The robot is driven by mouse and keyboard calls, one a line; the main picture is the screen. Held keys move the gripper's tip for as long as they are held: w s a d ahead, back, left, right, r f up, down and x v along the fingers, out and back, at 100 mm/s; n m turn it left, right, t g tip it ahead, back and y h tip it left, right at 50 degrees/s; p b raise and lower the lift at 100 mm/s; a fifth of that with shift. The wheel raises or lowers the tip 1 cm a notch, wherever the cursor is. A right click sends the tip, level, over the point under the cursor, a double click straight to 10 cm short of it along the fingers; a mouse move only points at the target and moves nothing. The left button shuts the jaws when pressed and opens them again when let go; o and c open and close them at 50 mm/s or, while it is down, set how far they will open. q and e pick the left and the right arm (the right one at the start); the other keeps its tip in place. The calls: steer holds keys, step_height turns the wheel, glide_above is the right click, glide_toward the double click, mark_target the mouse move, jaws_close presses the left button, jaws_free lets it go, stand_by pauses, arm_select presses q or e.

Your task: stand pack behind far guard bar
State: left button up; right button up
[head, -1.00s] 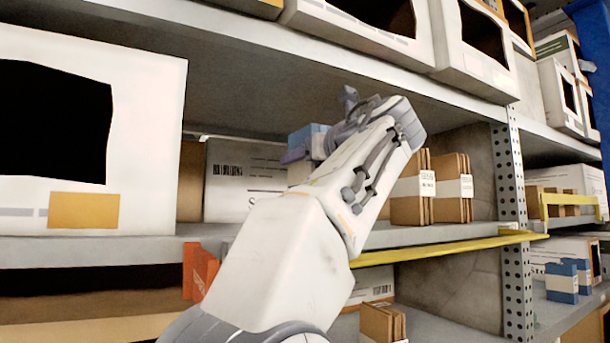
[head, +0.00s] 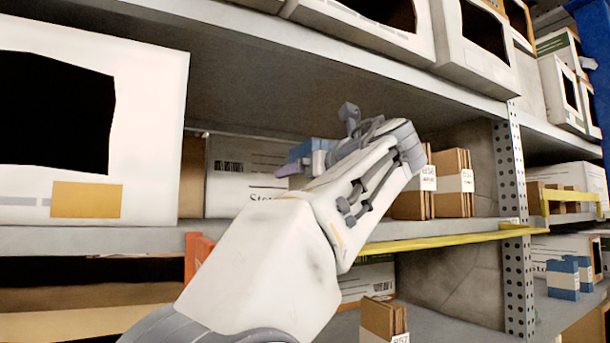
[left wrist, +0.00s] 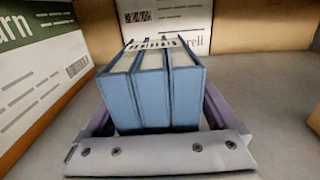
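The blue pack (head: 310,153), a block of three blue slabs with a white label on top, is held upright in front of a white carton on the middle shelf. In the left wrist view the pack (left wrist: 155,92) stands between my purple fingers, which sit close along both sides. My left gripper (head: 303,163) is shut on it; the arm hides its lower part, and I cannot tell whether it touches the shelf. A raised yellow guard bar (head: 572,196) fronts the farther bay at right. Another yellow bar (head: 450,239) runs along the nearer shelf edge. My right gripper is out of view.
Brown packs (head: 453,183) with white bands stand right of my arm. A perforated upright (head: 513,215) separates the bays. White cartons (head: 240,172) stand behind. Blue packs (head: 563,278) sit on the lower right shelf. The upper shelf (head: 300,60) hangs overhead.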

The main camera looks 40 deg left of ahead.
arm_select(q)
steer(key=shift+r, duration=0.25)
steer(key=b+v, duration=0.2)
steer(key=v, duration=0.9)
steer(key=shift+w+f, duration=0.1)
steer(key=shift+f, duration=0.05)
steer(key=shift+s+d, duration=0.25)
steer(key=shift+d, duration=0.25)
steer(key=p+x, duration=0.2)
steer(key=x, duration=0.9)
steer(key=shift+a, duration=0.35)
steer(key=shift+w+a+r, duration=0.15)
steer(key=shift+a+r, duration=0.1)
steer(key=shift+a, duration=0.05)
steer(key=shift+d+r+p, duration=0.1)
steer(key=shift+r+p, duration=0.25)
steer(key=shift+r, duration=0.5)
